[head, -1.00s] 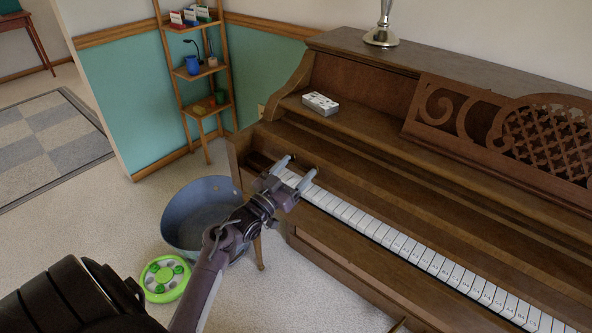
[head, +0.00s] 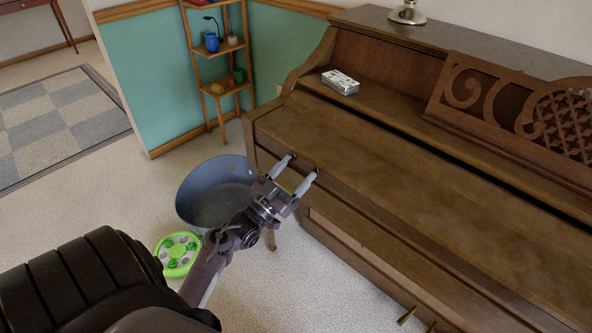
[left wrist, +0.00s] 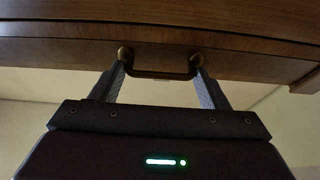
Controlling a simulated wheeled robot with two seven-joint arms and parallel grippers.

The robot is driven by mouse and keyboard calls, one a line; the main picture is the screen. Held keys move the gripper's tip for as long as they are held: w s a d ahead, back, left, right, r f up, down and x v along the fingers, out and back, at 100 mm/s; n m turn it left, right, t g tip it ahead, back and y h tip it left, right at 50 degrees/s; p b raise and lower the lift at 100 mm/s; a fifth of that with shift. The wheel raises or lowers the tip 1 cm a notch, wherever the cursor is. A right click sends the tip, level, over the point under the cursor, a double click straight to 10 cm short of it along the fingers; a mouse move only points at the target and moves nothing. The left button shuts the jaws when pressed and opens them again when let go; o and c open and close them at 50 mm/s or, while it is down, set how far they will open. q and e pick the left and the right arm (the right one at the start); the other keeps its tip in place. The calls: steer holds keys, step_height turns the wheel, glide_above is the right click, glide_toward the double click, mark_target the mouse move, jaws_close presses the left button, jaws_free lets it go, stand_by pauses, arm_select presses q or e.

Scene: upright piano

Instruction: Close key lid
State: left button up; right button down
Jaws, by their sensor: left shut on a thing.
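The brown wooden key lid (head: 400,150) of the upright piano lies over the keyboard in the head view, and no white keys show. My left gripper (head: 299,168) is at the lid's front edge, near its left end. In the left wrist view, a dark handle (left wrist: 160,75) with two round brass mounts hangs under a wooden edge. The fingers of my left gripper (left wrist: 160,66) stand on either side of this handle, at its mounts, and are shut on it. My right gripper is not in view.
A small white box (head: 341,81) lies on the piano's upper ledge. A wooden shelf (head: 220,88) stands by the wall. Brass pedals (head: 406,316) stick out below.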

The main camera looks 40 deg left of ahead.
arm_select(q)
steer(key=shift+s+d+f, duration=0.1)
steer(key=shift+d+f, duration=0.1)
steer(key=shift+f, duration=0.25)
steer(key=shift+s+d+f, duration=0.1)
steer(key=shift+d+f, duration=0.05)
steer(key=shift+f, duration=0.25)
steer(key=o, duration=1)
steer(key=shift+o, duration=0.6)
steer(key=shift+w, duration=0.1)
steer(key=shift+a+r, duration=0.1)
steer(key=shift+r, duration=0.1)
steer(key=v, duration=0.7)
steer(key=shift+s, duration=0.4)
steer(key=shift+f, duration=0.1)
